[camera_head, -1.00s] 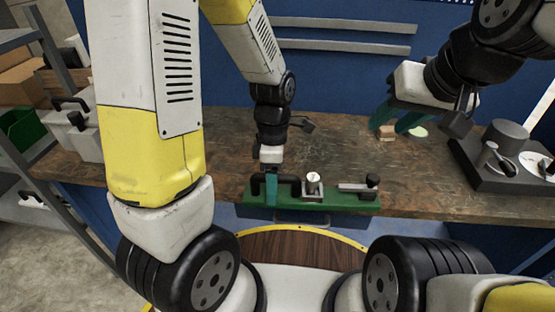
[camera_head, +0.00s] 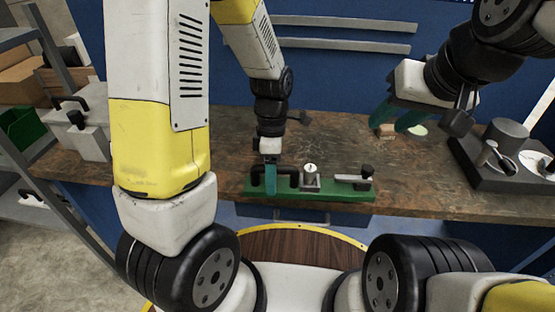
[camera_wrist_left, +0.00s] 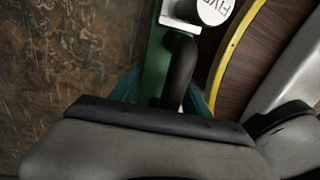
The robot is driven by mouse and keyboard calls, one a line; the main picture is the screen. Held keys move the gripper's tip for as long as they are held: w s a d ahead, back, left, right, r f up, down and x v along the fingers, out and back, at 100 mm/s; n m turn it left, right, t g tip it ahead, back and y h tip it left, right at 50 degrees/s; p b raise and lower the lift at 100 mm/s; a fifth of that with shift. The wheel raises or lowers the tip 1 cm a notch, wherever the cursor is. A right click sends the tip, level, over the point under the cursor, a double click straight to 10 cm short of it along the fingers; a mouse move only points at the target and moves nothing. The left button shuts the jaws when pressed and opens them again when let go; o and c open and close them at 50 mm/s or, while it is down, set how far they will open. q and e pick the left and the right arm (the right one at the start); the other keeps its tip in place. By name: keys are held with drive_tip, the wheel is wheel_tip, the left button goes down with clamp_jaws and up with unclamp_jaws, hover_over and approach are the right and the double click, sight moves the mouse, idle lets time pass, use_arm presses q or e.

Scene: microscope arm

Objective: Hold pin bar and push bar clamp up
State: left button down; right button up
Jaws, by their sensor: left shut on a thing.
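A green base plate (camera_head: 340,192) lies along the front edge of the wooden workbench. On its left end is a black bar handle (camera_head: 288,170). My left gripper (camera_head: 271,180) points down over this handle, its teal fingers shut on it. In the left wrist view the black bar (camera_wrist_left: 180,68) runs between the teal fingers (camera_wrist_left: 160,90). In the middle of the plate stands a metal post with a white top (camera_head: 310,170). On the right is a light clamp bar (camera_head: 350,179) with a black knob (camera_head: 367,171). My right gripper (camera_head: 400,120) hovers over the bench further right, its teal fingers apart.
A small wooden block (camera_head: 386,130) and a pale round piece (camera_head: 417,130) lie by the right gripper. A dark box with a cylinder (camera_head: 505,140) stands at the right. Shelves with a green bin (camera_head: 22,130) are at the left.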

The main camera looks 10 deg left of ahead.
use_arm(q)
drive_tip(key=shift+w+a+f, duration=0.45)
drive_tip(key=shift+w+f, duration=0.05)
drive_tip(key=shift+w, duration=1.6)
drive_tip(key=shift+w+a+f, duration=0.4)
drive_tip(key=shift+w+f, duration=0.05)
drive_tip(key=shift+w, duration=1.65)
drive_tip(key=shift+w+a+f, duration=0.45)
drive_tip(key=shift+w+f, duration=0.05)
drive_tip(key=shift+w, duration=1.6)
drive_tip(key=shift+f, duration=0.4)
